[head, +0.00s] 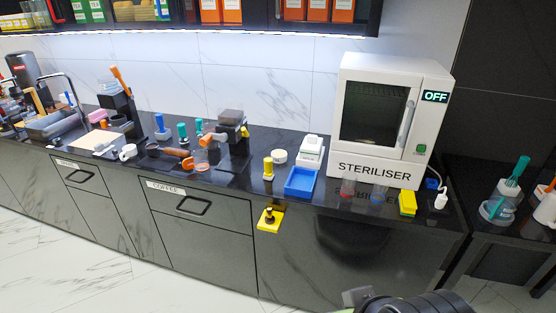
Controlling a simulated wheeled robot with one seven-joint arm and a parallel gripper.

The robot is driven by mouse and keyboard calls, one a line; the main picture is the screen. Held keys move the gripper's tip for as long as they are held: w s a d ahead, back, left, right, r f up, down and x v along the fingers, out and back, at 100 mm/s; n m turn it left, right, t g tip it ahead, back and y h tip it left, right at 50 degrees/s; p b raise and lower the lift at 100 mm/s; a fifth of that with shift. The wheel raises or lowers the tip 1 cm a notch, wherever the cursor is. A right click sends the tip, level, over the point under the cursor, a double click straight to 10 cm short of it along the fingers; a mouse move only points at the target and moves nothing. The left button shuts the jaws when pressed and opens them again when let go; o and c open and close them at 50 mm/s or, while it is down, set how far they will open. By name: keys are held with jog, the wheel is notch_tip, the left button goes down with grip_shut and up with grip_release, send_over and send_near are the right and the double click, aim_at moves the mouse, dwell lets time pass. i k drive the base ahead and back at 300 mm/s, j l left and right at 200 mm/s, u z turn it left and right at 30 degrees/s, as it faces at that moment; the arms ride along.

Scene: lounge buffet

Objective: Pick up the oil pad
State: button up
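I cannot tell for sure which thing is the oil pad; nothing in the head view is labelled so. Small things near the steriliser include a round white pad-like disc (279,156), a shallow blue tray (300,181) with a white box (311,152) behind it, and a yellow block (408,203) at the counter's front edge. A dark part of my arm (420,306) shows at the bottom edge, well below and apart from the counter. My gripper's fingers are not seen.
A white steriliser (376,173) reading OFF stands on the black counter. A yellow holder (269,219) juts from the counter front. A coffee grinder (232,138) and crowded tools stand left. A jug with a teal brush (503,203) stands right. The floor ahead is clear.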

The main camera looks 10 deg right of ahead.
aim_at(269, 174)
jog(key=i+u, duration=0.85)
jog(key=i+l+u, duration=0.45)
jog(key=i+j, duration=0.1)
